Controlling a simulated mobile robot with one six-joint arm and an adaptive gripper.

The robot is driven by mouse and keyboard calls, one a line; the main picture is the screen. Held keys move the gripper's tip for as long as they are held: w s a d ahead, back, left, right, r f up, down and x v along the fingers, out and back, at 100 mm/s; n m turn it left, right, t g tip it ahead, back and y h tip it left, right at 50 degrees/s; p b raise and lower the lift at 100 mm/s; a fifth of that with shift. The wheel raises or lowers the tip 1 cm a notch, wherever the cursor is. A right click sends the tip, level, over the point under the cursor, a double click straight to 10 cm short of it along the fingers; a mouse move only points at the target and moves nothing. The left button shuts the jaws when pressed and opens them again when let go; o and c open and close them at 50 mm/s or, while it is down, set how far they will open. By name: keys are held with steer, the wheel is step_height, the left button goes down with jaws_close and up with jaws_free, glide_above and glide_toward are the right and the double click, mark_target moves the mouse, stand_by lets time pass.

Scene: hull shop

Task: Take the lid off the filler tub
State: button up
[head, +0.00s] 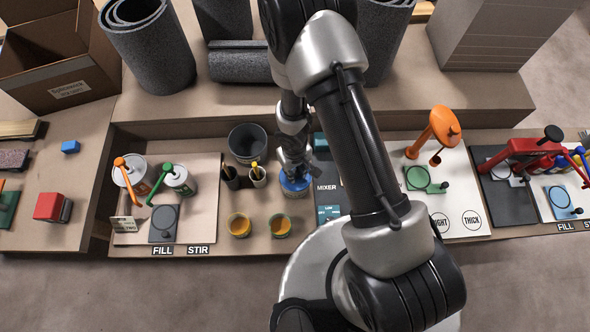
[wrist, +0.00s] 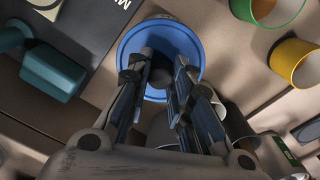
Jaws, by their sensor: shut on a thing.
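The filler tub's blue lid (head: 295,185) is under my gripper on the bench, just left of the mixer. In the wrist view the lid (wrist: 129,60) is a round blue disc with a raised rim. My gripper (wrist: 160,72) points down over the lid's middle, its two dark fingers close together and shut on the lid's dark centre grip. In the head view my gripper (head: 294,165) is partly hidden by the arm's own links. The tub's body is mostly hidden beneath the lid, so I cannot tell whether the lid is seated or lifted.
Two small holders (head: 231,178) (head: 258,177) and a dark bucket (head: 248,143) are close on the left. The teal mixer (head: 327,212) is close on the right. A board with cans (head: 207,215) lies farther left.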

mark_target(295, 172)
step_height(295, 172, up, 18)
steer(key=p, duration=1.5)
steer(key=shift+p, duration=0.4)
steer(key=shift+f, duration=0.1)
